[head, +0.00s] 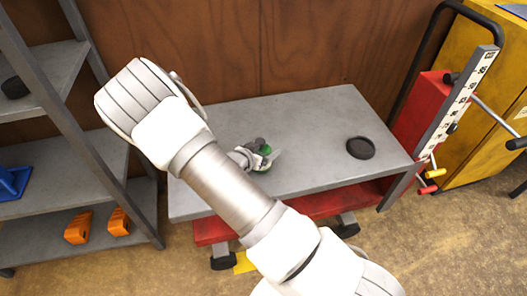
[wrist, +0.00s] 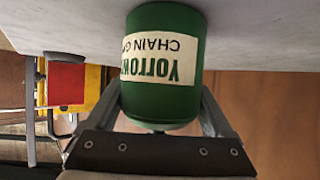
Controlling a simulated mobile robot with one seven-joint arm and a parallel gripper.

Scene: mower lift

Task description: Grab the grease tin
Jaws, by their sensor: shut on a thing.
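The grease tin is a green cylinder with a cream label reading "CHAIN G…", upside down in the wrist view (wrist: 165,100). My gripper (wrist: 165,115) is shut on it, with a finger on each side of the tin. In the head view a small green part of the tin (head: 265,150) shows beside my gripper (head: 258,153), over the grey lift table (head: 310,120). My arm hides much of that area. I cannot tell whether the tin touches the table top.
A black round dish (head: 360,148) lies on the table's right part. A grey shelf (head: 75,170) with orange blocks (head: 78,228) stands at left. A red lift column with a scale (head: 460,105) and a yellow cabinet (head: 495,100) stand at right. A wooden wall (head: 310,45) is behind.

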